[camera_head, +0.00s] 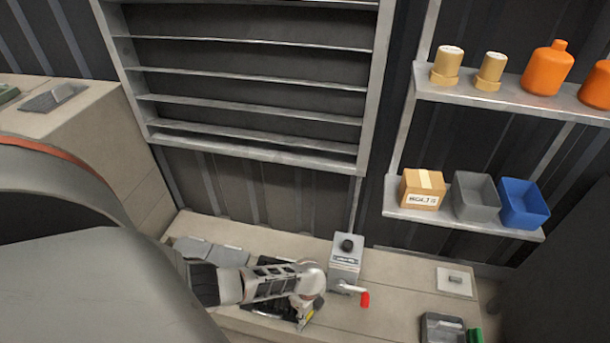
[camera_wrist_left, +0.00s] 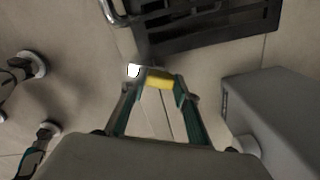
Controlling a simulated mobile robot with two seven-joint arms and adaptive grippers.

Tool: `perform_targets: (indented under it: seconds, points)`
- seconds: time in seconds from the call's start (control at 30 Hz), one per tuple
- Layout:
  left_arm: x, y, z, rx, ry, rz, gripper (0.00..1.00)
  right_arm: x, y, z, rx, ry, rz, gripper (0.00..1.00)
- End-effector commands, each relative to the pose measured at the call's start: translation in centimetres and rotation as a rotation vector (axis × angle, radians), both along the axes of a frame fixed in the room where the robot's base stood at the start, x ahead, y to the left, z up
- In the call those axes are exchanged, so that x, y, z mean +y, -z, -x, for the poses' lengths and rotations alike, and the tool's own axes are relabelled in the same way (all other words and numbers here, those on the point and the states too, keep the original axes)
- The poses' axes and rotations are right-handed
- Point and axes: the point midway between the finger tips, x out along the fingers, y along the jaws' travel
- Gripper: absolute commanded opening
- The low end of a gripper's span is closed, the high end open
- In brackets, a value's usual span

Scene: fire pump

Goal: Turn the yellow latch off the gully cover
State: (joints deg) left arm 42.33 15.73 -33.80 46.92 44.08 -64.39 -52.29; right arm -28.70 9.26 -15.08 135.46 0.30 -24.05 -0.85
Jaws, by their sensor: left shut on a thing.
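The gully cover is a black slatted grate (camera_wrist_left: 205,22) at the top of the left wrist view. In the head view it is a dark panel (camera_head: 268,312) on the counter, mostly hidden under my left arm. The yellow latch (camera_wrist_left: 159,81) lies at the cover's near edge, between the fingertips of my left gripper (camera_wrist_left: 160,88), which is shut on it. In the head view a small part of the yellow latch (camera_head: 305,322) shows beside the left gripper (camera_head: 303,309).
A grey box (camera_head: 346,259) with a black knob and a red-tipped lever (camera_head: 364,299) stands close right of the left gripper. A grey tray (camera_head: 442,328) is at the lower right. Shelves with bins (camera_head: 523,205) and bottles (camera_head: 547,69) hang above. The counter between lever and tray is clear.

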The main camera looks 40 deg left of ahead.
Motion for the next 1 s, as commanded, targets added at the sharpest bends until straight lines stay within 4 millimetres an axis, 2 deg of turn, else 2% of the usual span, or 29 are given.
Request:
perform_targets:
  seconds: [0.03,0.5,1.0]
  points:
    - [-0.5,-0.1,-0.1,-0.002,-0.045,0.008,0.09,-0.2,0.0,0.0,0.0,0.001,0.007,0.4]
    - [-0.5,0.1,0.1,0.001,-0.378,0.007,0.09,-1.0,1.0,0.8,0.027,0.001,0.039,0.4]
    - [-0.5,0.2,0.1,0.001,-0.471,0.008,0.09,-1.4,1.0,0.7,0.027,0.003,0.048,0.4]
